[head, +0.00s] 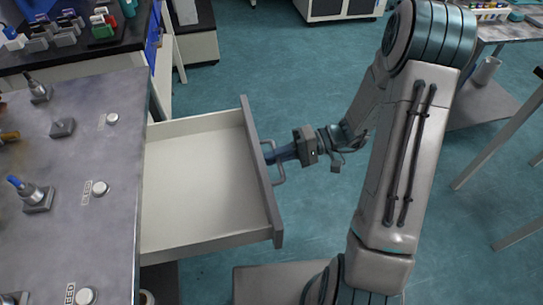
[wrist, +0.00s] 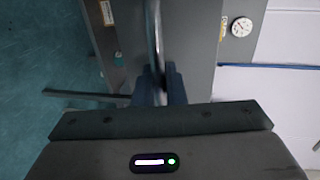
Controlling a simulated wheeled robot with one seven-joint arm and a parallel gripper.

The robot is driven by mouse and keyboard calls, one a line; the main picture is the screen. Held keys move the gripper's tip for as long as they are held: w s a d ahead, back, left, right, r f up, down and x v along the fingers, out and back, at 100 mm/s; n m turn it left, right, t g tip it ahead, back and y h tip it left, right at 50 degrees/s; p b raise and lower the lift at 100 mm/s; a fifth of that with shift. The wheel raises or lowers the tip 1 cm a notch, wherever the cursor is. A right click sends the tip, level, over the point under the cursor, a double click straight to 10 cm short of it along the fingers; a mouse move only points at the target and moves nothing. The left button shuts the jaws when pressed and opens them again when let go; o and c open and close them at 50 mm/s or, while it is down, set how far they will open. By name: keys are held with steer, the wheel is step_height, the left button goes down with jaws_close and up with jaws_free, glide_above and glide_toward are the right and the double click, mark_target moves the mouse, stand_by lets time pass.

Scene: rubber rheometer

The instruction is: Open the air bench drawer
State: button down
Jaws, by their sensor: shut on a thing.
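The air bench drawer (head: 195,180) stands pulled far out of the grey bench (head: 75,180) in the head view. Its inside is pale and empty. Its grey front panel (head: 259,185) carries a bar handle (head: 279,171). My gripper (head: 272,156) is at the handle, on the outer side of the panel. In the wrist view the handle (wrist: 154,40) runs down between my gripper's fingers (wrist: 158,88), which are shut on it. The exact contact is partly hidden by the gripper body.
Valves and knobs (head: 100,188) stand on the bench top. A dark table (head: 70,62) with bottles and small blocks is at the back left. Another table (head: 510,30) stands at the far right. The teal floor (head: 240,70) behind the drawer is clear.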

stand_by(0.3)
steer(key=c, duration=1.6)
jaws_free()
steer(key=shift+o, duration=0.2)
steer(key=shift+d, duration=0.15)
steer(key=v, duration=1.3)
steer(key=shift+d+p, duration=0.3)
steer(key=shift+p, duration=0.05)
steer(key=shift+w+a+r, duration=0.1)
steer(key=shift+r, duration=0.05)
steer(key=s+a+r+t+h+p, duration=0.1)
steer(key=s+r+h+p, duration=0.3)
steer(key=r, duration=0.3)
steer(key=s+a+r+m+t+h+p, duration=0.1)
steer(key=s+r+h+p, duration=0.3)
steer(key=r, duration=0.4)
steer(key=s+a+r+m+t+h+p, duration=0.1)
steer(key=s+r+t+h+p, duration=0.2)
steer(key=s+r+h+p, duration=0.2)
step_height(320, 180, up, 3)
steer(key=shift+r+h+p, duration=0.25)
steer(key=shift+h+p, duration=0.35)
steer(key=shift+h, duration=0.6)
